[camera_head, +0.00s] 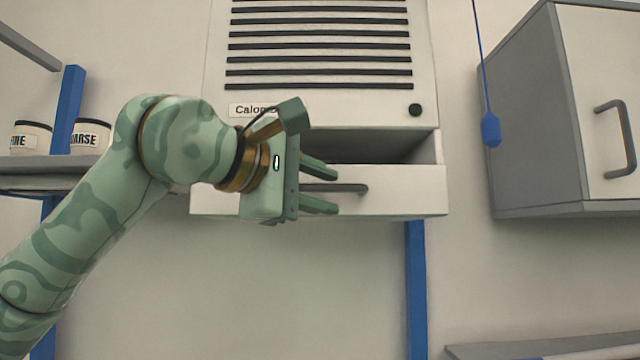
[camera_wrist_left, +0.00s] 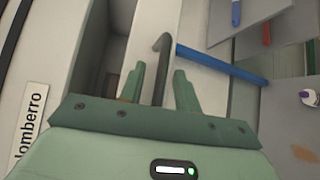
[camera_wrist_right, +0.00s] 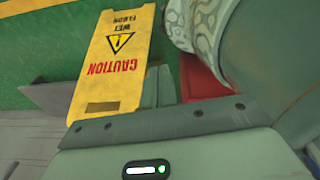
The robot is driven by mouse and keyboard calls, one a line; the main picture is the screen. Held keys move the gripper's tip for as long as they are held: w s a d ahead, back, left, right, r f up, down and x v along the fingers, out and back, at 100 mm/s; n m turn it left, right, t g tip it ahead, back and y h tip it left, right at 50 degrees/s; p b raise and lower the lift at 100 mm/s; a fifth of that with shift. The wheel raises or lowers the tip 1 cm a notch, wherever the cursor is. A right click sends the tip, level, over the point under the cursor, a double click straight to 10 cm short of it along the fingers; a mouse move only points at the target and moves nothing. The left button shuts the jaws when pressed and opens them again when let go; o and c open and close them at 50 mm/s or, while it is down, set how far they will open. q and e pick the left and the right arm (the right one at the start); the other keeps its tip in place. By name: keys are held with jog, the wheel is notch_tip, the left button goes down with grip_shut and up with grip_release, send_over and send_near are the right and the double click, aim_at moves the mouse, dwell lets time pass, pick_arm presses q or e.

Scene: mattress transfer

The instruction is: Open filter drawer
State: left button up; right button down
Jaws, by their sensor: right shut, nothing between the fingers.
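The white filter drawer (camera_head: 400,204) sits at the bottom of the vented wall unit (camera_head: 318,110) and stands partly out, with its dark inside showing above the front. Its grey bar handle (camera_head: 354,188) is on the front face. My left gripper (camera_head: 335,189) is at the handle with its fingers apart. In the left wrist view the handle (camera_wrist_left: 161,60) stands between the two open fingers (camera_wrist_left: 158,72), with gaps on both sides. My right gripper (camera_wrist_right: 157,72) shows only in the right wrist view, its fingers together and empty.
A grey cabinet (camera_head: 535,120) with a bar handle hangs at the right, beside a blue pull cord (camera_head: 491,130). Labelled jars (camera_head: 91,136) stand on a shelf at the left. A yellow caution sign (camera_wrist_right: 115,62) lies near my right gripper.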

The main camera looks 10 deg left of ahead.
pick_arm(q)
grip_shut()
jog(key=shift+s, duration=0.15)
jog(key=s+d+b, duration=0.1)
jog(key=s+d, duration=0.1)
jog(key=s, duration=0.6)
jog(key=s+d+b, duration=0.1)
jog(key=s+b, duration=0.1)
jog(key=s, duration=0.7)
jog(key=shift+s+d, duration=0.3)
jog(key=shift+d, duration=0.05)
grip_release()
jog(key=shift+a, duration=0.1)
